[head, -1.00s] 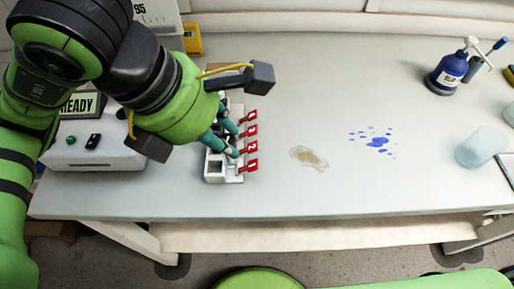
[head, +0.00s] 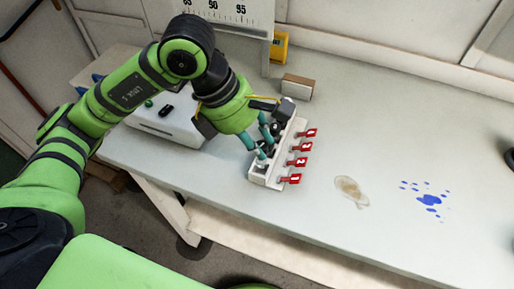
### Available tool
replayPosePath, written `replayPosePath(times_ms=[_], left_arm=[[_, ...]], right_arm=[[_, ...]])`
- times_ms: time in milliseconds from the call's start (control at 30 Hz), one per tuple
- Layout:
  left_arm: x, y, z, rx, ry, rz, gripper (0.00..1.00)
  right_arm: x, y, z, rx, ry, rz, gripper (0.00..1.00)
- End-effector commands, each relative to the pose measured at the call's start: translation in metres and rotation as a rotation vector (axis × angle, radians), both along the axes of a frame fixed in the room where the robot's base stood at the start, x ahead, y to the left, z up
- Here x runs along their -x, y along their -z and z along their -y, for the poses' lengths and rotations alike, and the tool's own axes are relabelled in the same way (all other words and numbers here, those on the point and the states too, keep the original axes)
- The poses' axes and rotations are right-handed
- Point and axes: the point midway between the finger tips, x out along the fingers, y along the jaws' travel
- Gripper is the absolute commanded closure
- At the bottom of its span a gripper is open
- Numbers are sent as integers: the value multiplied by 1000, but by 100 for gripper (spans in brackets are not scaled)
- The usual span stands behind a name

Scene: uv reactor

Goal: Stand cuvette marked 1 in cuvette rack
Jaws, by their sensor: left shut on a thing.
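The cuvette rack (head: 258,178) is a white block at the table's front, left of centre, with several numbered red tags along its right side. The tag marked 1 (head: 294,179) is at the near end. My left gripper (head: 267,150) reaches down over the rack from the left, its teal fingers among the slots. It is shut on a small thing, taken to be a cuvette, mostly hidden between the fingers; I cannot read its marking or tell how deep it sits. Dark contents show in the far slots. My right gripper is not in view.
A white instrument (head: 170,122) stands left of the rack, under my left arm. A small brown-and-white box (head: 297,87) and a yellow device (head: 279,47) are behind. A brownish stain (head: 351,190) and blue spots (head: 429,199) lie to the right on otherwise clear table.

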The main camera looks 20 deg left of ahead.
Motion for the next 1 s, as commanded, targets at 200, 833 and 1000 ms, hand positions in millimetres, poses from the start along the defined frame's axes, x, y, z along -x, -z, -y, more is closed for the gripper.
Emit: replayPosePath(times_ms=[200, 833, 1000], left_arm=[[0, 26, -2, -1, -1, -6, 98], [-1, 44, -1, 0, 1, 0, 50], [-1, 44, -1, 0, 1, 0, 50]], right_arm=[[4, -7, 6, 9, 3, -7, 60], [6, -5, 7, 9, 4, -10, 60], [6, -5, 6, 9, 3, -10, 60]])
